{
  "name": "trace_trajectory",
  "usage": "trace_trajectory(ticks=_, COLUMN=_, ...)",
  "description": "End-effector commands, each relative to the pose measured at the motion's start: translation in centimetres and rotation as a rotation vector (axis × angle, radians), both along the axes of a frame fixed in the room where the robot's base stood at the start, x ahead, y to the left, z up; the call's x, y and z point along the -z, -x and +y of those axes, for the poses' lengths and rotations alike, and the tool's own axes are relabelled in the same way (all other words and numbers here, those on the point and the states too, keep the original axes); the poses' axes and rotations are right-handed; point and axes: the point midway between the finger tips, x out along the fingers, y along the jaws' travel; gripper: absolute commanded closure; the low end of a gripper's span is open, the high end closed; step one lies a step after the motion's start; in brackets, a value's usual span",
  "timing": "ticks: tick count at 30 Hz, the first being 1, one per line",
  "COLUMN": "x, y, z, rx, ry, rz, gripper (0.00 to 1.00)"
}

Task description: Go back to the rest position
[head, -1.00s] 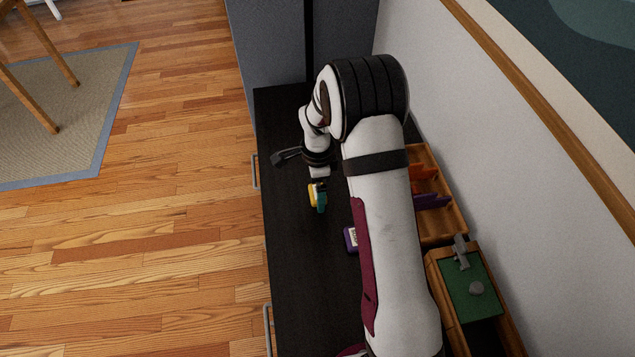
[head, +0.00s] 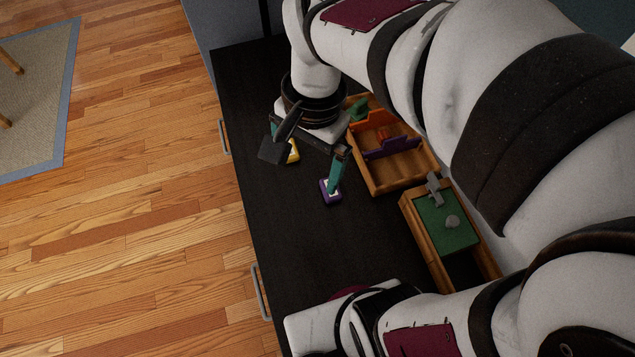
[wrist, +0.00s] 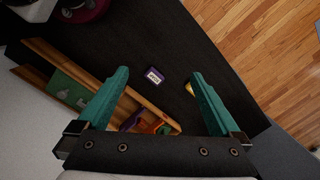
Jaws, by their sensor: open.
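My gripper (head: 306,158) is open and empty above the black desk top, its two teal fingers apart. In the wrist view the fingers (wrist: 160,76) spread wide with nothing held between them. A small purple block with a white label (head: 330,192) lies on the desk, beneath one fingertip in the head view; it also shows between the fingers in the wrist view (wrist: 154,76). A small yellow block (head: 293,151) lies beyond it, partly hidden by my gripper. In the wrist view the yellow block (wrist: 190,88) is mostly behind the right finger.
A wooden tray with purple, orange and green dividers (head: 408,178) stands along the wall side. Beside it is a wooden box (head: 424,243) with a green lid (head: 446,222) and grey fittings. The desk's (head: 280,230) floor-side strip is clear.

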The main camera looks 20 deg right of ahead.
Motion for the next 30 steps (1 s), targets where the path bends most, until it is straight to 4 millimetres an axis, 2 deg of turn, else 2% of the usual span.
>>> trace_trajectory(ticks=1, x=-0.3, y=3.3, z=0.2, rx=-0.098, ry=-0.018, rz=-0.017, gripper=0.0)
trace_trajectory(ticks=3, x=0.0, y=7.2, z=0.6, rx=-0.238, ry=-0.043, rz=-0.031, gripper=0.0)
trace_trajectory(ticks=6, x=0.7, y=10.4, z=1.0, rx=-0.362, ry=-0.064, rz=-0.045, gripper=0.0)
trace_trajectory(ticks=7, x=0.9, y=10.9, z=1.0, rx=-0.382, ry=-0.067, rz=-0.047, gripper=0.0)
trace_trajectory(ticks=10, x=1.0, y=11.3, z=1.1, rx=-0.405, ry=-0.071, rz=-0.048, gripper=0.0)
trace_trajectory(ticks=30, x=1.0, y=11.2, z=1.1, rx=-0.403, ry=-0.071, rz=-0.048, gripper=0.0)
